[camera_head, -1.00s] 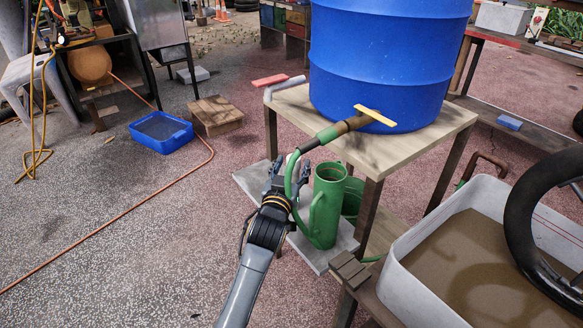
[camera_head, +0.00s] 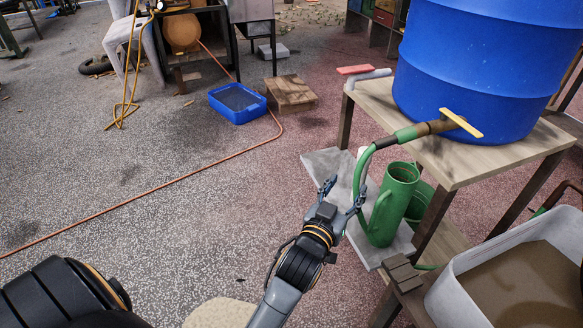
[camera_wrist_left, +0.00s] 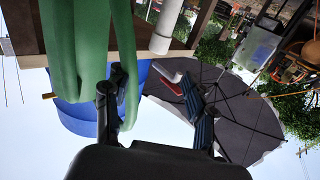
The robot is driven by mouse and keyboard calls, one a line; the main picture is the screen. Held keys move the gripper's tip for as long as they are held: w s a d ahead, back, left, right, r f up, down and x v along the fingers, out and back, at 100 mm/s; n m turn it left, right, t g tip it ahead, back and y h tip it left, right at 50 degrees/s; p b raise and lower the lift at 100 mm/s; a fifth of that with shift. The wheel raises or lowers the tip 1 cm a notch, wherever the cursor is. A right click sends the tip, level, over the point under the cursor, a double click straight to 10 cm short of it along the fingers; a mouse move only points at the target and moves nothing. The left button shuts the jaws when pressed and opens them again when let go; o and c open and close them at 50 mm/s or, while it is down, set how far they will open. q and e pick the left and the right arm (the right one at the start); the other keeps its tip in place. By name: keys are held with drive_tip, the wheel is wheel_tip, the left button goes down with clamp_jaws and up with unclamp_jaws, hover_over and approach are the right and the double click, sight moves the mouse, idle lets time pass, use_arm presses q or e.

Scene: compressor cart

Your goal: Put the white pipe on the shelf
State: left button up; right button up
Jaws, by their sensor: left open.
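My left gripper (camera_head: 343,192) is open and empty, just left of the green watering can in the head view. A short white pipe (camera_head: 362,154) stands roughly upright behind the green hose, beside the can, mostly hidden. In the left wrist view, which is upside down, the white pipe (camera_wrist_left: 166,28) shows beyond my open fingers (camera_wrist_left: 150,74) and apart from them. My right gripper is not in view.
A blue barrel (camera_head: 475,65) stands on the wooden table (camera_head: 465,165). Floor to the left is open.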

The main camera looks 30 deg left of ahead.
use_arm(q)
drive_tip(key=s+f+m+g+h, duration=0.1)
drive_tip(key=s+f+g, duration=0.1)
drive_tip(key=f, duration=0.6)
drive_tip(key=s+f+g, duration=0.2)
drive_tip(key=f+g, duration=0.1)
drive_tip(key=f, duration=0.4)
drive_tip(key=s+a+f+m+g, duration=0.1)
drive_tip(key=s+a+f+g, duration=0.2)
drive_tip(key=s+f+g, duration=0.7)
drive_tip(key=s+f, duration=1.5)
drive_tip(key=shift+f+m+g, duration=0.25)
drive_tip(key=shift+m+g, duration=0.05)
drive_tip(key=shift+m, duration=0.1)
